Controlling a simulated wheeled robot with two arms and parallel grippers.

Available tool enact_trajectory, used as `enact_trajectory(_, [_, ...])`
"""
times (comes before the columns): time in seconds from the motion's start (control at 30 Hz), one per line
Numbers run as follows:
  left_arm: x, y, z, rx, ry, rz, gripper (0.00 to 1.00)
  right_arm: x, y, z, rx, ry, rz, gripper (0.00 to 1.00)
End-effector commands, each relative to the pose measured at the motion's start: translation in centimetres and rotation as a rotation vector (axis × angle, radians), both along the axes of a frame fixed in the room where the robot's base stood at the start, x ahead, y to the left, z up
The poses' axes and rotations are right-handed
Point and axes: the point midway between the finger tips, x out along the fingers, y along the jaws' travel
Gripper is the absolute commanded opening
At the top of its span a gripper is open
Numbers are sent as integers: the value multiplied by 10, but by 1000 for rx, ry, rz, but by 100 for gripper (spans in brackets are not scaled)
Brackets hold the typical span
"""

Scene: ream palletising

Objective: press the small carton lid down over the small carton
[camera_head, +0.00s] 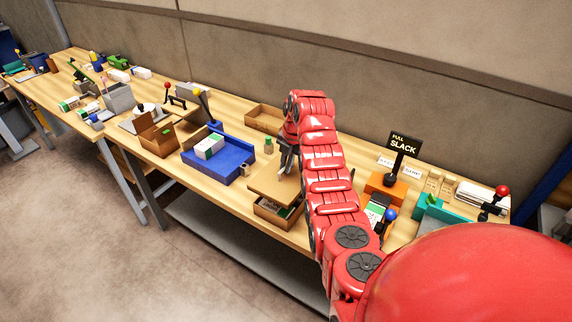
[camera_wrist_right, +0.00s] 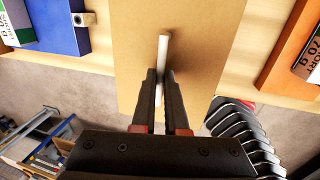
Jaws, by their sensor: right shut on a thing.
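The small carton (camera_head: 266,214) is a brown box near the table's front edge, with its inside partly showing. The small carton lid (camera_head: 264,186) is a flat tan panel above and behind the carton's opening, leaving the front part uncovered. In the right wrist view the lid (camera_wrist_right: 190,25) fills the middle, with a pale upright handle (camera_wrist_right: 164,50) on it. My right gripper (camera_wrist_right: 160,78) is shut on this handle; in the head view the gripper (camera_head: 285,165) is at the lid's back edge, partly hidden by my red arm. My left gripper does not show.
A blue tray (camera_head: 232,170) with a white and green pack (camera_head: 209,146) stands left of the carton. A brown open carton (camera_head: 158,140) is farther left. An open tray (camera_head: 263,118) lies behind. Orange holders (camera_head: 384,187) and a black sign (camera_head: 404,144) stand right.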

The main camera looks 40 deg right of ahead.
Motion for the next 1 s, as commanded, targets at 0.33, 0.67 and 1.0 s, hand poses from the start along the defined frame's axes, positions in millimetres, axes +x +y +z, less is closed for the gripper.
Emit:
enact_trajectory(0.33, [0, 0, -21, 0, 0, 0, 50, 0, -1, -7, 0, -3, -1, 0])
enact_trajectory(0.67, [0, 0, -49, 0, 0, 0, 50, 0, -1, -43, 0, -4, -1, 0])
enact_trajectory(1.0, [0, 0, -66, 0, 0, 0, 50, 0, -1, -66, 0, -4, -1, 0])
